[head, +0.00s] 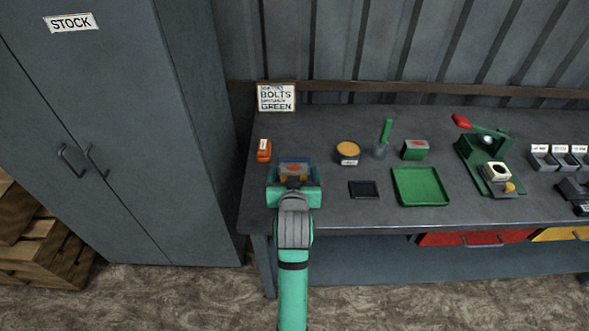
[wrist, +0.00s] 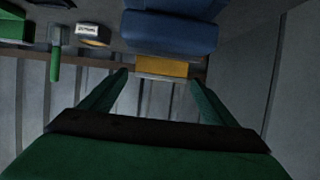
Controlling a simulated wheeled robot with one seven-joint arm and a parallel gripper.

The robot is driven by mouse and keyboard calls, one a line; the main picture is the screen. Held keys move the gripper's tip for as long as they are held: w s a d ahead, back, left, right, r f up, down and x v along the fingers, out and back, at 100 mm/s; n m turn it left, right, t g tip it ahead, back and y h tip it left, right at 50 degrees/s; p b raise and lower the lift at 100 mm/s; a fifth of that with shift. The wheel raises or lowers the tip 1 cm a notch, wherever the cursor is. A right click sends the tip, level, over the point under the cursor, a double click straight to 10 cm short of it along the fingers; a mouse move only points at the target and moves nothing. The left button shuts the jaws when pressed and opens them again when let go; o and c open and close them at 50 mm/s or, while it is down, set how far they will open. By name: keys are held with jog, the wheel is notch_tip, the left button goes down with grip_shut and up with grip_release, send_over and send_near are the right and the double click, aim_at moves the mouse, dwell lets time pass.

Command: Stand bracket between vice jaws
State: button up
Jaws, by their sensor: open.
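A blue body (head: 293,160), which looks like the vice, stands at the left end of the bench, partly hidden by my gripper. It also shows at the top of the wrist view (wrist: 170,32). An orange-yellow piece with a pale grey edge (wrist: 161,67) adjoins the blue body. It may be the bracket, but I cannot tell whether it sits between the jaws. My gripper (head: 293,178) is open at the blue body. In the wrist view its fingers (wrist: 160,80) are spread to either side of the yellow piece, with gaps visible.
An orange box (head: 264,151) stands left of the gripper. To the right are a round tin (head: 348,153), a black mat (head: 364,189), a green tray (head: 421,187), a green box (head: 415,149) and a green machine (head: 484,160). A tall cabinet (head: 120,130) borders the bench's left.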

jog(key=v, duration=0.9)
